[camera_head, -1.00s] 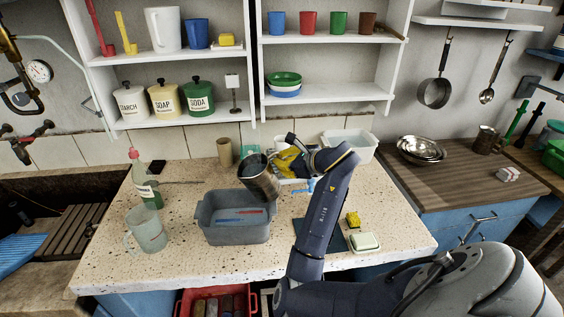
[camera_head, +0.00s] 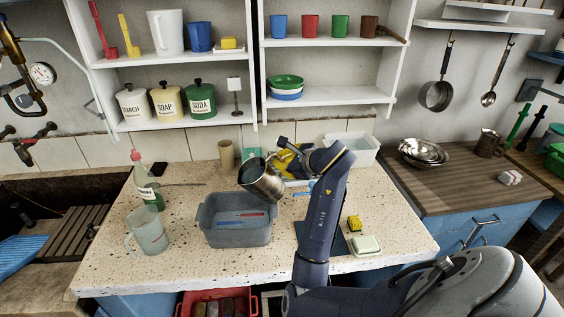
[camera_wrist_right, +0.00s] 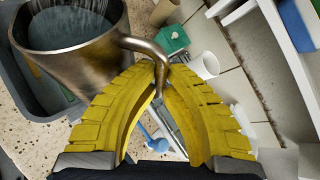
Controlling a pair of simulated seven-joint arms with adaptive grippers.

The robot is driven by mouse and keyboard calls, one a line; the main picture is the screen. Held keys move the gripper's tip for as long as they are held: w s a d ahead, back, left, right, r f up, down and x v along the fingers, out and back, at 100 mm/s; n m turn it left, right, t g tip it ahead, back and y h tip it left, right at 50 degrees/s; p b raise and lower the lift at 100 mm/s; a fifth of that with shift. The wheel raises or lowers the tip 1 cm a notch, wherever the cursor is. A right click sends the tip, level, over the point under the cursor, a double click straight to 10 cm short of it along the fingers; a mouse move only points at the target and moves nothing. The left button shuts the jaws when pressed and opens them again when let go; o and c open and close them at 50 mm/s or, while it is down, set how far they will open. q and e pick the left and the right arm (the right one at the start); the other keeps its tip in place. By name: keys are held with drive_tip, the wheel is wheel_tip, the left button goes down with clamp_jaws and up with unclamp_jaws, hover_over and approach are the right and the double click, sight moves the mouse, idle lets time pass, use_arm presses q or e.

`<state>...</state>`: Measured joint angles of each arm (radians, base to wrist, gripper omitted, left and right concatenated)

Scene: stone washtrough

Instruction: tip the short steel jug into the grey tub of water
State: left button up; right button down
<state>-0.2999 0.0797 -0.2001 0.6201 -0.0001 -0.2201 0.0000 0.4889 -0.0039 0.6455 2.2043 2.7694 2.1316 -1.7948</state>
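The short steel jug (camera_head: 263,184) is held in the air above the right back part of the grey tub (camera_head: 236,237), tilted with its mouth to the left. In the right wrist view, the jug (camera_wrist_right: 98,62) shows its open mouth and grey-blue inside; whether it holds liquid is unclear. The yellow fingers of my right gripper (camera_wrist_right: 160,80) are closed around its handle. In the head view, my right gripper (camera_head: 286,158) is right of the jug. The tub stands on the counter, with a red strip and a blue strip showing inside. My left gripper is not in view.
A clear plastic jug (camera_head: 150,232) and a green bottle (camera_head: 149,188) stand left of the tub. A yellow sponge (camera_head: 354,222) and a soap dish (camera_head: 366,245) lie to the right. A white basin (camera_head: 352,148) stands behind. The counter front is clear.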

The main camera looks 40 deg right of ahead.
sight(269, 159)
drive_tip(key=shift+r, duration=0.1)
idle(0.3)
drive_tip(key=shift+a+r+n+h, duration=0.45)
drive_tip(key=shift+a+n+h, duration=0.15)
drive_tip(key=shift+n, duration=0.1)
drive_tip(key=shift+a, duration=0.1)
idle(0.8)
drive_tip(key=shift+a+r+n+h, duration=0.25)
drive_tip(key=shift+a+n+h, duration=0.35)
drive_tip(key=shift+a, duration=0.1)
drive_tip(key=shift+a, duration=0.1)
idle(1.0)
drive_tip(key=shift+a+r+n+h, duration=0.1)
drive_tip(key=shift+a+n+h, duration=0.55)
drive_tip(key=shift+a, duration=0.2)
drive_tip(key=shift+a, duration=0.1)
idle(1.0)
